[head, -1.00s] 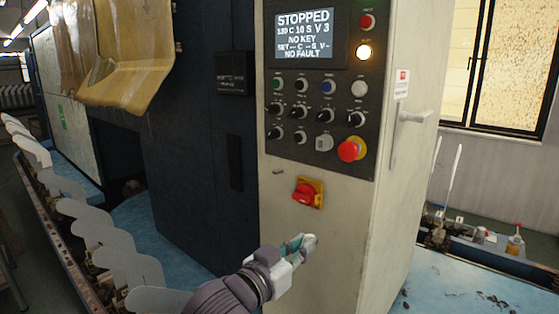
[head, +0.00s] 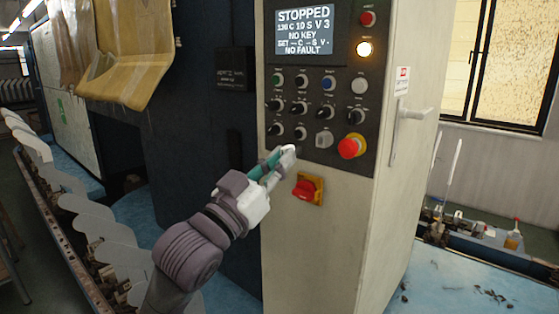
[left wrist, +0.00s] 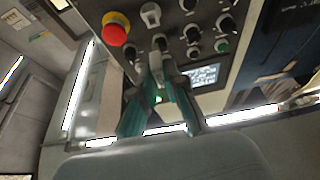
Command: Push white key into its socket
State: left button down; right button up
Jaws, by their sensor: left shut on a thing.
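My left gripper (head: 288,155) is in front of the lower left part of the control panel (head: 345,95), below the bottom row of knobs. It is shut on a small pale thing, taken to be the white key; the fingers mostly hide it. The left wrist view shows the teal fingers close together (left wrist: 160,72), tips pointing at the panel. A pale grey square fitting (head: 324,139), possibly the key's socket, sits on the panel to the right of the fingertips. It also shows in the left wrist view (left wrist: 150,14). The display (head: 304,32) reads STOPPED, NO KEY, NO FAULT.
A red emergency stop button (head: 350,146) is right of the grey fitting. Several black knobs (head: 300,132) are close above the fingertips. A red rotary switch (head: 305,189) on a yellow plate is just below. A cabinet handle (head: 407,125) juts out at the right.

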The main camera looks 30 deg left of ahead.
aim_at(299, 154)
pick_arm(q)
jog(key=shift+w+d+p, duration=0.15)
jog(key=shift+w+p, duration=0.1)
jog(key=shift+w, duration=0.75)
jog(key=shift+w+d+p, duration=0.1)
jog(key=shift+w+p, duration=0.15)
jog(key=shift+w, duration=0.75)
jog(key=shift+w+d, duration=0.15)
jog(key=shift+w, duration=0.7)
jog(key=shift+p, duration=0.35)
jog(key=shift+p, duration=0.4)
jog(key=shift+w+d+p, duration=0.15)
jog(key=shift+w+p, duration=0.05)
jog(key=shift+w, duration=0.6)
jog(key=shift+w+d+p, duration=0.1)
jog(key=shift+w+p, duration=0.1)
jog(key=shift+w, duration=0.6)
jog(key=c, duration=1.1)
grip_release()
jog(key=shift+c, duration=0.2)
